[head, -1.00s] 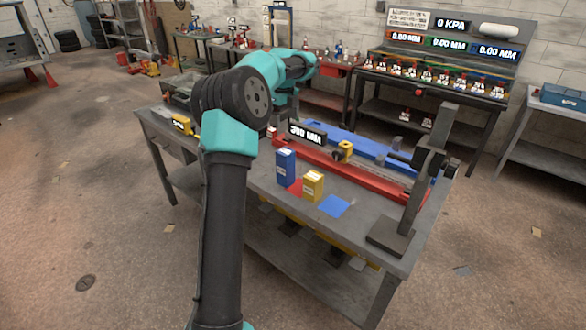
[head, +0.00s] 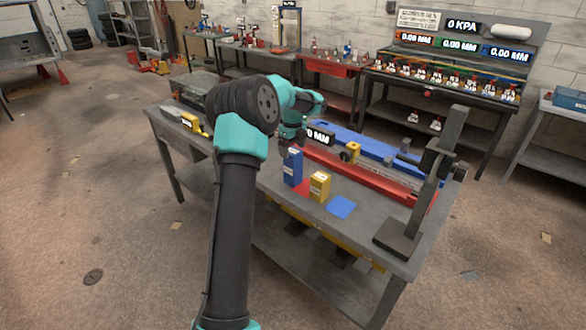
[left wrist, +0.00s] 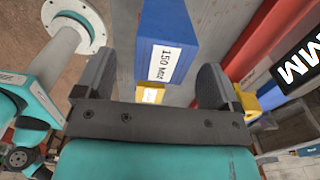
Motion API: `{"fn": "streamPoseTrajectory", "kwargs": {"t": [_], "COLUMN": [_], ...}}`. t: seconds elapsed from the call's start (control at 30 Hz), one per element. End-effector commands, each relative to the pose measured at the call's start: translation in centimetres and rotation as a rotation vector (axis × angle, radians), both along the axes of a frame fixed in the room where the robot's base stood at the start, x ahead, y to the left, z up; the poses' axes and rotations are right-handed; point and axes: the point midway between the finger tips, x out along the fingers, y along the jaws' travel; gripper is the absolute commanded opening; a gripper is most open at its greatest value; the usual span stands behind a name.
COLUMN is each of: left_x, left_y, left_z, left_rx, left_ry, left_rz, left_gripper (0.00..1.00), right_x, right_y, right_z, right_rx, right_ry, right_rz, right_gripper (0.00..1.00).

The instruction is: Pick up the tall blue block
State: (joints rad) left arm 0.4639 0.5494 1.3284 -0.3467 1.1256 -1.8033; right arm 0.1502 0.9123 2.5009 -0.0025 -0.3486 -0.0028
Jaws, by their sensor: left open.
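The tall blue block (head: 292,168) stands upright on the workbench, beside a shorter yellow block (head: 319,186). In the left wrist view the blue block (left wrist: 168,30) shows a white label reading about "150 MM". My left gripper (head: 291,143) is close behind and above the blue block in the head view, partly hidden by my own arm. In the left wrist view its two fingers (left wrist: 156,72) are spread apart, with the blue block showing in line with the gap between them. Nothing is held. My right gripper is not in view.
A red rail (head: 365,176) and a blue rail (head: 375,146) run along the bench behind the blocks. A dark upright stand (head: 425,190) is at the right end. A blue square (head: 341,207) marks bare bench top. A black sign (head: 319,136) stands behind.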

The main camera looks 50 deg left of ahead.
Motion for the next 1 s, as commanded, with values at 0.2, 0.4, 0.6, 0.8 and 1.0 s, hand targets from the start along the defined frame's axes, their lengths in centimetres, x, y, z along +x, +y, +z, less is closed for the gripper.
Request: {"fn": "streamPoseTrajectory", "kwargs": {"t": [0.2,0.4,0.6,0.8,1.0], "left_x": [0.0,0.0,0.1,0.2,0.2], "left_y": [0.0,0.0,0.1,0.1,0.1], "left_z": [-0.3,-0.5,-2.7,-5.1,-5.5], "left_rx": [0.0,0.0,-0.002,-0.001,0.0], "left_ry": [0.0,0.001,0.004,0.002,0.001], "left_rz": [0.0,0.0,0.0,0.001,0.001], "left_gripper": [0.88,0.88,0.88,0.88,0.88], "right_x": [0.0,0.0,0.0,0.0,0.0], "right_y": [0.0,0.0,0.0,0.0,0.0], "right_z": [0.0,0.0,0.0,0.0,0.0], "right_rx": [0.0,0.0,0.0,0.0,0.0], "right_ry": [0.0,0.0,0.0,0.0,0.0], "right_rz": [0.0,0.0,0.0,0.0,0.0], "right_gripper": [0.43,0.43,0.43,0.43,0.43]}}
